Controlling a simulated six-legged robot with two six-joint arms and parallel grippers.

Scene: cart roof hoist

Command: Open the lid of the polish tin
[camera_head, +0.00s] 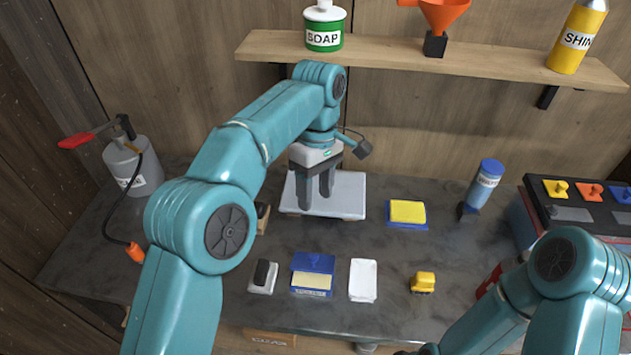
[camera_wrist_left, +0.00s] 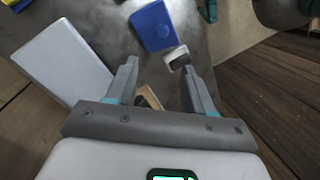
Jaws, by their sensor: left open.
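A flat blue box (camera_head: 313,262), which looks like the polish tin, lies near the bench's front edge. Its far part is blue; its near part is a pale yellow panel with a lettered blue front edge. I cannot tell whether its lid is raised. Its blue face also shows at the top of the left wrist view (camera_wrist_left: 156,24). My left gripper (camera_head: 317,196) points down over the white tray (camera_head: 347,192), behind the tin and apart from it. Its fingers (camera_wrist_left: 160,92) are spread with nothing held between them. My right arm enters at lower right; its gripper is out of frame.
A white block with a black top (camera_head: 263,276) lies left of the tin, a white cloth (camera_head: 363,280) right of it. A yellow toy (camera_head: 423,282), a yellow sponge (camera_head: 407,211) and a blue can (camera_head: 486,183) stand further right. A shelf (camera_head: 400,57) overhangs the back.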

